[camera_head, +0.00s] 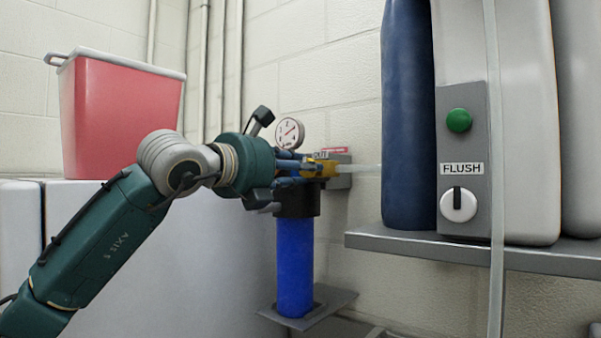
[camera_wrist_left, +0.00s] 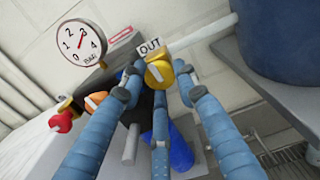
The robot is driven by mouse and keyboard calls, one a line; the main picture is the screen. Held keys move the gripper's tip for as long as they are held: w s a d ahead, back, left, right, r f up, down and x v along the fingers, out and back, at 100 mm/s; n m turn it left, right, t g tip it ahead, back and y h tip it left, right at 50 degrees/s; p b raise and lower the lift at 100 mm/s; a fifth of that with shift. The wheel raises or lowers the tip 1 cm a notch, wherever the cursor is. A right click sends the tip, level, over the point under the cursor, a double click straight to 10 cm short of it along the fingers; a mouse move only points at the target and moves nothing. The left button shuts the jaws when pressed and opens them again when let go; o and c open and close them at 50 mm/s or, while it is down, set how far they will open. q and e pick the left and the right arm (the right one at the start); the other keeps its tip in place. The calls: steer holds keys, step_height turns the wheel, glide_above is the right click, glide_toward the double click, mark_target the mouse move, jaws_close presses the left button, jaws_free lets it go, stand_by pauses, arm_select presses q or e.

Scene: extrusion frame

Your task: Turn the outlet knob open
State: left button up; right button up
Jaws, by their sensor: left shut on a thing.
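The outlet knob (camera_wrist_left: 158,72) is yellow and sits beside an "OUT" label (camera_wrist_left: 149,43) on the filter head. It also shows in the head view as a yellow patch (camera_head: 327,168) at the fingertips. My left gripper (camera_wrist_left: 160,84) has its blue fingers around the yellow knob and is shut on it. In the head view the left gripper (camera_head: 312,168) reaches in from the left, over the top of the blue filter (camera_head: 295,262). The fingers hide part of the knob and filter head. My right gripper is not in view.
A round pressure gauge (camera_head: 289,133) stands close above the gripper. A red knob (camera_wrist_left: 60,122) and an orange knob (camera_wrist_left: 95,100) lie left of the fingers. A grey shelf (camera_head: 420,246) with a dark blue tank (camera_head: 408,120) and a FLUSH panel (camera_head: 461,222) is at right.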

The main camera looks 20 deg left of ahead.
arm_select(q)
steer(key=n+b, duration=0.3)
steer(key=b, duration=0.1)
steer(key=shift+d+f+n, duration=0.1)
steer(key=shift+f+n, duration=0.25)
steer(key=shift+n, duration=0.05)
steer(key=shift+r+n+b, duration=0.15)
steer(key=shift+n+b, duration=3.7)
steer(key=shift+n, duration=2.95)
steer(key=o, duration=1.2)
steer(key=shift+c, duration=0.2)
steer(key=shift+r, duration=0.1)
